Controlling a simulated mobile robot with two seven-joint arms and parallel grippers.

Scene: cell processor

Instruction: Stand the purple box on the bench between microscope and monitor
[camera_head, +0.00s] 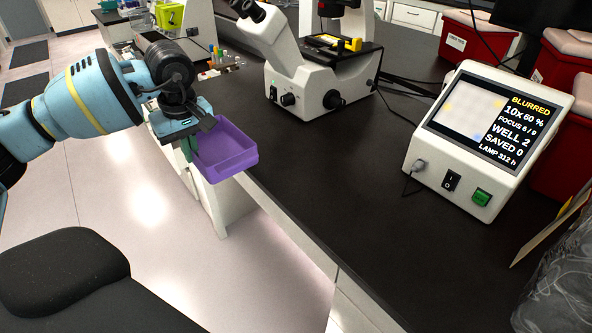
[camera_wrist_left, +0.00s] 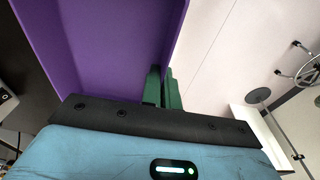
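The purple box (camera_head: 226,153) is an open tray-like box in the head view, held in the air by the bench's left edge. My left gripper (camera_head: 190,149) is shut on its near left wall. In the left wrist view the green fingers (camera_wrist_left: 162,88) pinch the wall of the purple box (camera_wrist_left: 95,45). The white microscope (camera_head: 300,75) stands on the bench at the back. The monitor (camera_head: 487,137), a white unit with a lit screen reading "BLURRED", stands on the right. My right gripper is not in view.
The black bench top (camera_head: 330,165) is clear between microscope and monitor, apart from cables (camera_head: 405,90) at the back. Red bins (camera_head: 475,42) stand behind the monitor. Small vials (camera_head: 222,68) stand left of the microscope. A black chair (camera_head: 70,275) is at the lower left.

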